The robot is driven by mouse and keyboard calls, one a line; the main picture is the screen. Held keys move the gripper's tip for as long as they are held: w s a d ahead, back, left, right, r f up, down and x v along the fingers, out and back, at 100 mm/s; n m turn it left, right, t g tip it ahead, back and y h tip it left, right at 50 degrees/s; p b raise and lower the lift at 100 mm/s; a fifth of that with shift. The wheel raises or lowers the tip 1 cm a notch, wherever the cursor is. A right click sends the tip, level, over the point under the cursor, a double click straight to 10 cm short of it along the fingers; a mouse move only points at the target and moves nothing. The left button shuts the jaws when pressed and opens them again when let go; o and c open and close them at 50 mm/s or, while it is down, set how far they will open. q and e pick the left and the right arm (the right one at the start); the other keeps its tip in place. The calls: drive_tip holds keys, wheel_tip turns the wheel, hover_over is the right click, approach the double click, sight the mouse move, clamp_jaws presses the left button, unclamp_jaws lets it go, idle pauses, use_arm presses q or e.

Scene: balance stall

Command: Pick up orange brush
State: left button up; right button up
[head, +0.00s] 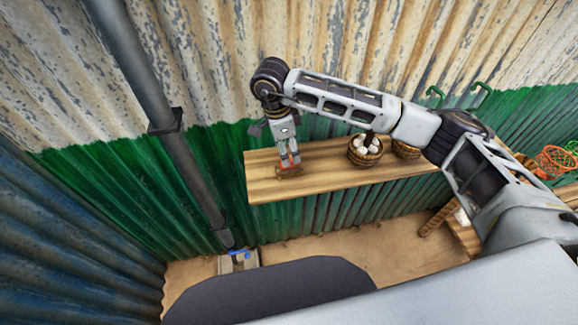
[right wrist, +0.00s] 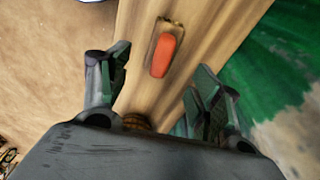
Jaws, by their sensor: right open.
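The orange brush (right wrist: 164,55) lies on a wooden shelf board, its orange top up with a brown edge around it. In the head view the brush (head: 289,172) sits near the shelf's left end, partly covered by my gripper. My right gripper (head: 289,160) points down just above it. In the right wrist view my right gripper (right wrist: 161,72) has its two fingers spread wide, with the brush between and beyond the fingertips. Nothing is held. My left gripper is in no view.
The wooden shelf (head: 325,178) runs along a corrugated wall. A basket of white round things (head: 366,150) and a second basket (head: 405,149) stand right of the brush. A grey pipe (head: 165,120) is at left. Orange and green coils (head: 556,159) lie at far right.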

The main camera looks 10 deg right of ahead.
drive_tip(key=shift+d+f, duration=0.15)
drive_tip(key=shift+f, duration=0.65)
drive_tip(key=shift+d+f, duration=0.1)
drive_tip(key=shift+f, duration=0.65)
drive_tip(key=shift+w+f+p, duration=0.1)
drive_tip(key=shift+f+p, duration=0.95)
drive_tip(key=shift+f, duration=0.45)
drive_tip(key=shift+d+f, duration=0.15)
drive_tip(key=shift+f, duration=0.95)
drive_tip(key=c, duration=1.2)
drive_tip(key=shift+w+r, duration=0.1)
drive_tip(key=shift+r, duration=0.05)
drive_tip(key=shift+r+b, duration=1.05)
drive_tip(key=shift+r, duration=3.85)
